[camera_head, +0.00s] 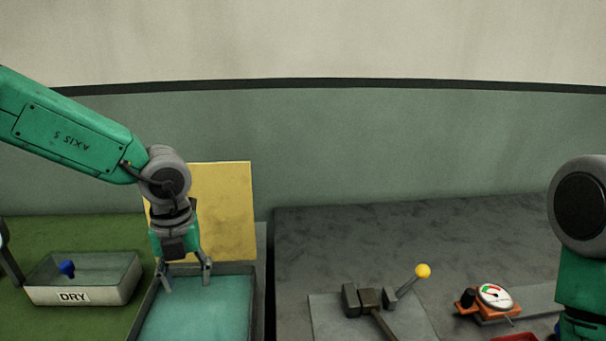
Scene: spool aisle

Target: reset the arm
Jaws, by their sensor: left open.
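My left arm (75,128) is green and comes in from the left. My left gripper (187,281) points down with its fingers apart, over the back part of a dark-rimmed tray with a teal inside (200,315). I see nothing between the fingers. My right arm (581,220) shows at the right edge, and its gripper is below the picture.
A metal tray marked DRY (105,293) holds a blue object (67,268) on the green surface. A yellow board (228,215) stands behind my left gripper. On the grey table are a lever with a yellow knob (422,271) and an orange gauge device (492,298).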

